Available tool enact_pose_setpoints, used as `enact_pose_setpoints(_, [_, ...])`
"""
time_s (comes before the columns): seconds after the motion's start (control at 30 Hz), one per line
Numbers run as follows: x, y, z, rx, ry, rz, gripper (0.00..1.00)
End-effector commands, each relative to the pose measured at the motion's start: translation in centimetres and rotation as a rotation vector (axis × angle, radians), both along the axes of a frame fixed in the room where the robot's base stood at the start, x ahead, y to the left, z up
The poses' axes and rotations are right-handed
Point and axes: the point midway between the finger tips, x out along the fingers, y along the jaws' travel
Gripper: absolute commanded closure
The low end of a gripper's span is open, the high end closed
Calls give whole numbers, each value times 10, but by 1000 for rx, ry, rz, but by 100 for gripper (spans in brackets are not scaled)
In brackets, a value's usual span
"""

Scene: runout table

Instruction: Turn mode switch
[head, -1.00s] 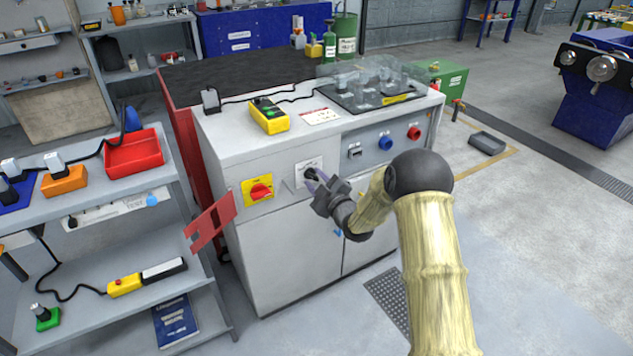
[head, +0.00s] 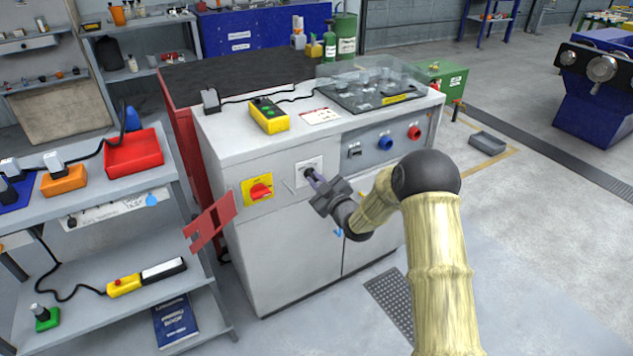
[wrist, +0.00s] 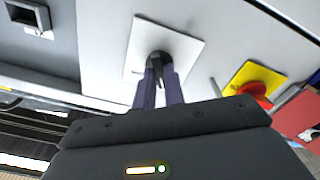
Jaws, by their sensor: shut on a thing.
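The mode switch is a black knob (wrist: 158,62) on a white square plate (head: 303,166) on the front of the grey cabinet. My gripper (head: 313,180) reaches the knob from the front right. In the wrist view its two purple fingers (wrist: 159,82) are shut on the knob, one on each side. The fingers hide part of the knob, and its pointer position cannot be told. The plate shows around it in the wrist view (wrist: 187,50).
Blue (head: 385,143) and red (head: 414,132) buttons are at the upper right. A red hinged tag (head: 210,222) juts out at the cabinet's left corner. A grey shelf (head: 100,205) stands left.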

Motion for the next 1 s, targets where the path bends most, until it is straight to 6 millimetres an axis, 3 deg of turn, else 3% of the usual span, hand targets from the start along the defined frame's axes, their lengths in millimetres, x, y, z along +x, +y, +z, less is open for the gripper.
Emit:
enact_pose_setpoints(0.5, [0,-2,-1,345,234,-2,100])
enact_pose_setpoints(1.0, [0,-2,-1,458,313,-2,100])
